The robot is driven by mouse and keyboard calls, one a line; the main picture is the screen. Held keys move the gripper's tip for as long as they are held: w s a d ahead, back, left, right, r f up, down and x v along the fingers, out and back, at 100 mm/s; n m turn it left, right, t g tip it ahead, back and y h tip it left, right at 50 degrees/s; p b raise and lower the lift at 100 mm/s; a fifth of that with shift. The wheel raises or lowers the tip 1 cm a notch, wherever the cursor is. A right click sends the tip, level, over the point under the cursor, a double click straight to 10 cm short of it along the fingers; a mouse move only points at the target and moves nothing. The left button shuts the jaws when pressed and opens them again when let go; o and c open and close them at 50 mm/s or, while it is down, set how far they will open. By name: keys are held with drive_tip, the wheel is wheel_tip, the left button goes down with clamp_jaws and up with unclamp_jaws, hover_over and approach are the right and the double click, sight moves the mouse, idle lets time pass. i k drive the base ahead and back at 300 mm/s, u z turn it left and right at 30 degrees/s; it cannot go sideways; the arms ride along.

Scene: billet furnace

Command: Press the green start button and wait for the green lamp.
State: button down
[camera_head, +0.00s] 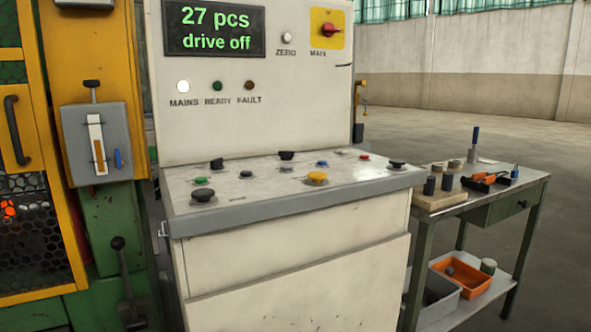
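A small green button (201,180) sits at the left of the sloping desk of the control console (300,205). A black knob (202,196) is just in front of it. The green lamp (217,86) over the label READY looks dark. The display (214,29) reads "27 pcs" and "drive off". My gripper is not in view.
The desk also carries a yellow button (317,177), a blue one (322,163), a red one (364,157) and several black knobs. A yellow and green machine (95,40) stands left. A metal workbench (495,195) with tools stands right. Open floor lies behind it.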

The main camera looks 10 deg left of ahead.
sight(202, 180)
drive_tip(key=z, duration=1.45)
drive_tip(key=k, duration=1)
drive_tip(key=u, duration=1.6)
